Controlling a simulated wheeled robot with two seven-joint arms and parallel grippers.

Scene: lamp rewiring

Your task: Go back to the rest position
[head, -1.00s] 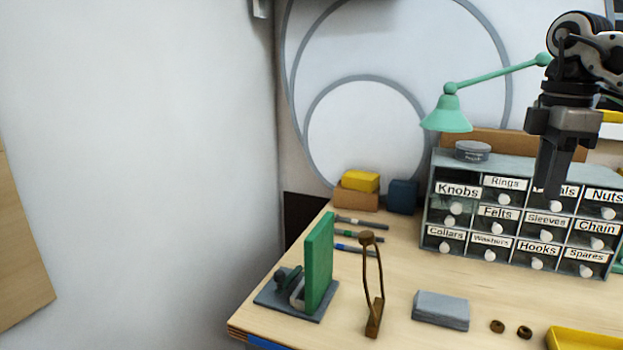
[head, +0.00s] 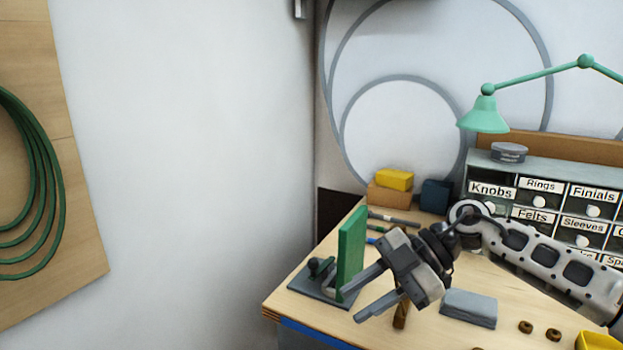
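My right gripper (head: 351,306) reaches in from the right over the workbench (head: 470,335), its fingers pointing to the lower left. Its two fingers are apart with nothing between them. The fingertips show in front of the green upright panel (head: 351,253) on its dark base; I cannot tell whether they touch it. A brown stand (head: 401,314) is mostly hidden behind the gripper. My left gripper is not in view.
A drawer cabinet (head: 540,165) stands at the back right, partly hidden by my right arm. A green lamp (head: 484,115) hangs above it. A grey block (head: 468,308), two brown rings (head: 526,327) and a yellow tray (head: 597,341) lie along the front. Coiled green hose (head: 58,215) hangs at left.

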